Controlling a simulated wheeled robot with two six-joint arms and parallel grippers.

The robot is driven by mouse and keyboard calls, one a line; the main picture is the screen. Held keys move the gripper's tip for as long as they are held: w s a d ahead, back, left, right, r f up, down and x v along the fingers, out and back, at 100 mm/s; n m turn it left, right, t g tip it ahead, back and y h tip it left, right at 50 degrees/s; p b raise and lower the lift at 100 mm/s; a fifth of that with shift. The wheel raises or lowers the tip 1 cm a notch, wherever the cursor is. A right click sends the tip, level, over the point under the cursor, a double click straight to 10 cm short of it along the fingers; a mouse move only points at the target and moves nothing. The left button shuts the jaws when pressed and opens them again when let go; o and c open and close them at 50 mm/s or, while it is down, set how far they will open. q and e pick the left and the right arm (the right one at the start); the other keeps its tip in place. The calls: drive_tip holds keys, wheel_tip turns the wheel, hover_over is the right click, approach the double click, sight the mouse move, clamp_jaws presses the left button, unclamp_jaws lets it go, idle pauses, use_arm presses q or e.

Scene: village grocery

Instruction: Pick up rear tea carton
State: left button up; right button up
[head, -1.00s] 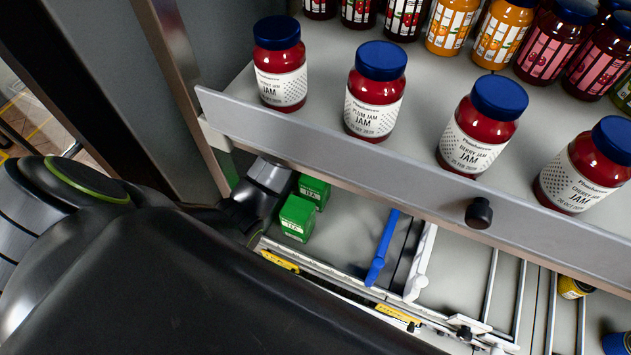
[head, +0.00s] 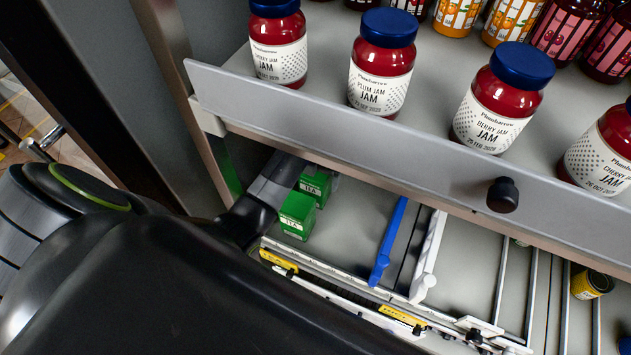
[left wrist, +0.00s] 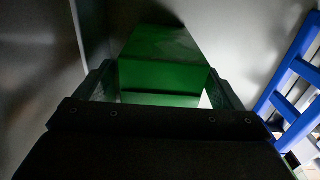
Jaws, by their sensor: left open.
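Two green tea cartons stand on the lower shelf in the head view. The front tea carton (head: 297,214) is nearer to me; the rear tea carton (head: 315,187) is just behind it, partly hidden by the upper shelf edge. My left gripper (head: 305,171) reaches in from the left under that shelf, at the rear carton. Its fingertips are mostly hidden there. In the left wrist view, the open fingers of the left gripper (left wrist: 160,88) stand either side of a green carton (left wrist: 165,52), apparently the rear one. Contact with it cannot be told. My right gripper is out of view.
The upper shelf's grey front edge (head: 350,130) hangs over the cartons, with several jam jars (head: 382,65) on it. A blue divider (head: 388,243) and a white divider (head: 428,257) stand to the right of the cartons. Bare shelf lies between.

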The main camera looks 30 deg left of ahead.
use_arm(q)
drive_tip(key=shift+f, duration=0.6)
drive_tip(key=c, duration=1.1)
drive_tip(key=shift+r, duration=0.15)
